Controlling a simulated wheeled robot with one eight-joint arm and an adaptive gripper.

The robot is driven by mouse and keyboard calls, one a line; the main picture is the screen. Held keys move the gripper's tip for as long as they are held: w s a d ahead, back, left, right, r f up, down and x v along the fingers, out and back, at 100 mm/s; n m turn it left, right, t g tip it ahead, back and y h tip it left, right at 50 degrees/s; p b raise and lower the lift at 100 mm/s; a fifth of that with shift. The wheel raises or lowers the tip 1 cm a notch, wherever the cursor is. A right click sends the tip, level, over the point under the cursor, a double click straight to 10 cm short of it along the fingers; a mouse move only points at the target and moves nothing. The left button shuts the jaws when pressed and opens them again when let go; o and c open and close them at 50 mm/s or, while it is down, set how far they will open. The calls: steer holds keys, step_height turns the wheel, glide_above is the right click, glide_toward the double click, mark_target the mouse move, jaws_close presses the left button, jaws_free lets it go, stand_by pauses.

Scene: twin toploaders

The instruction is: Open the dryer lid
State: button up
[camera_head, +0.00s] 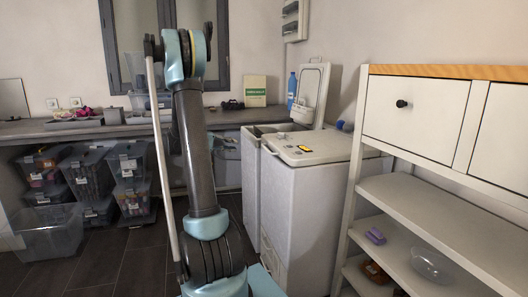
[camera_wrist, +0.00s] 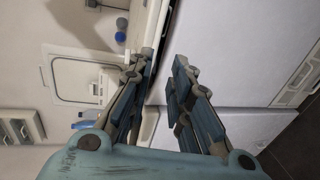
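Two white top-loading machines stand side by side in the head view. The near machine (camera_head: 305,215) has its lid (camera_head: 312,147) down flat, with a yellow label (camera_head: 305,148) and a dark latch-like part at its left edge. The far machine (camera_head: 250,185) has its lid (camera_head: 312,92) raised upright. No readable mark shows which one is the dryer. In the wrist view my gripper (camera_wrist: 163,62) is open and empty, its fingers apart over white machine surfaces. The raised lid (camera_wrist: 75,84) shows left of it. I cannot make out my gripper in the head view.
A white shelf unit with drawers (camera_head: 415,108) stands close on the right. A bench (camera_head: 75,130) runs along the back wall, with clear plastic boxes (camera_head: 130,165) under it. A blue bottle (camera_head: 292,85) stands behind the machines. The dark floor (camera_head: 125,250) at left is partly free.

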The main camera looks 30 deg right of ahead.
steer(key=x, duration=1.7)
steer(key=shift+w+d+r, duration=0.15)
steer(key=shift+d, duration=0.3)
jaws_close()
